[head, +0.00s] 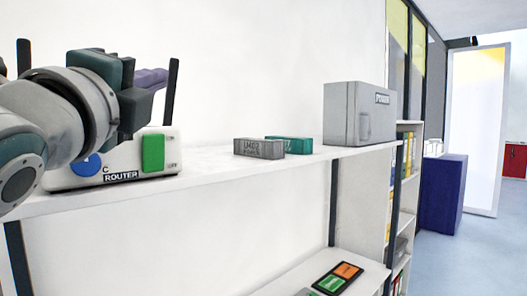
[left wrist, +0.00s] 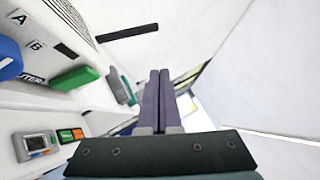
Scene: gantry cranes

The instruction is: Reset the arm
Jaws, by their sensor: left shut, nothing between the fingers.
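My left arm comes in from the left in the head view. My left gripper (head: 152,77) is in front of the white router (head: 120,178) and partly hides it. The gripper's purple fingers are closed together with nothing between them. They also show shut in the left wrist view (left wrist: 158,92), pointing away along the shelf. The router has a blue round button and a green button, and also shows at the left of the left wrist view (left wrist: 62,45). My right gripper is in neither view.
The white shelf (head: 225,178) also holds a grey block (head: 259,148), a teal block (head: 296,145) and a grey box (head: 350,113). A lower shelf (head: 290,283) carries an orange and green button panel (head: 337,280). Open floor (head: 485,245) and a blue block (head: 442,195) are at the right.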

